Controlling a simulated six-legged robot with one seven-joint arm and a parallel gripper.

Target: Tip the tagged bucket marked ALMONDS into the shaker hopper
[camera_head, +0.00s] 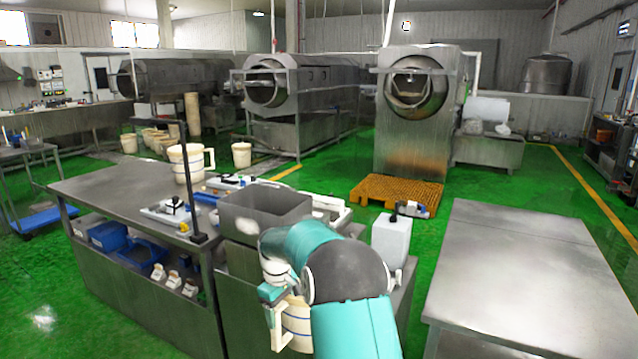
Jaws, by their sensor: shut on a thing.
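My gripper (273,293) is at the lower middle, partly hidden by my own arm. It is shut on the handle of a cream bucket (298,320) with thin dark bands. The bucket hangs about upright, and my arm hides its right side. No tag or ALMONDS marking is readable on it. An open grey metal bin (265,228), which looks like the shaker hopper, stands just beyond my gripper. The held bucket is on the near side of it, not over its opening. A second cream bucket (186,163) with a handle stands on the left steel table (120,190).
A dark upright post (187,190) rises from the left table near the hopper. A white jug (391,240) stands right of my arm. A bare steel table (535,270) is at the right. An orange pallet (397,192) lies before a drum machine (415,120). Green floor is clear between.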

